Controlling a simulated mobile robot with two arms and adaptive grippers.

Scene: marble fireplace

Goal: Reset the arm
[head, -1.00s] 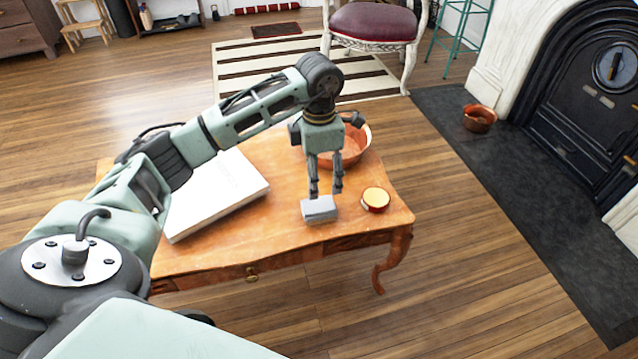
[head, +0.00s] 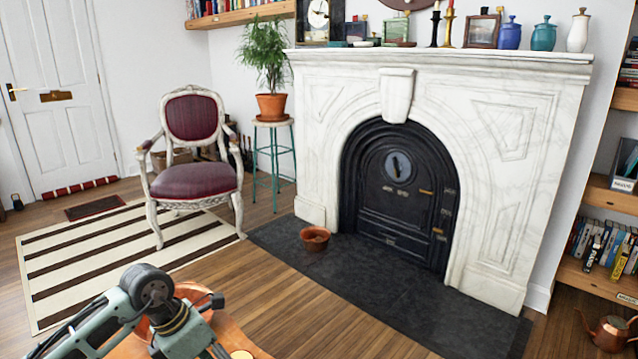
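My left arm comes in at the bottom left of the head view. The top of my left gripper (head: 190,337) shows at the bottom edge, over the wooden table (head: 238,336). Its fingertips are cut off by the frame, so I cannot see whether it is open or what is between the fingers. My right gripper is not in view.
A copper bowl (head: 190,291) sits on the table behind my arm. A round yellow-topped tin (head: 241,354) is at the bottom edge. Beyond are a chair (head: 193,180), a striped rug (head: 90,250), a terracotta pot (head: 314,238) and the marble fireplace (head: 510,190).

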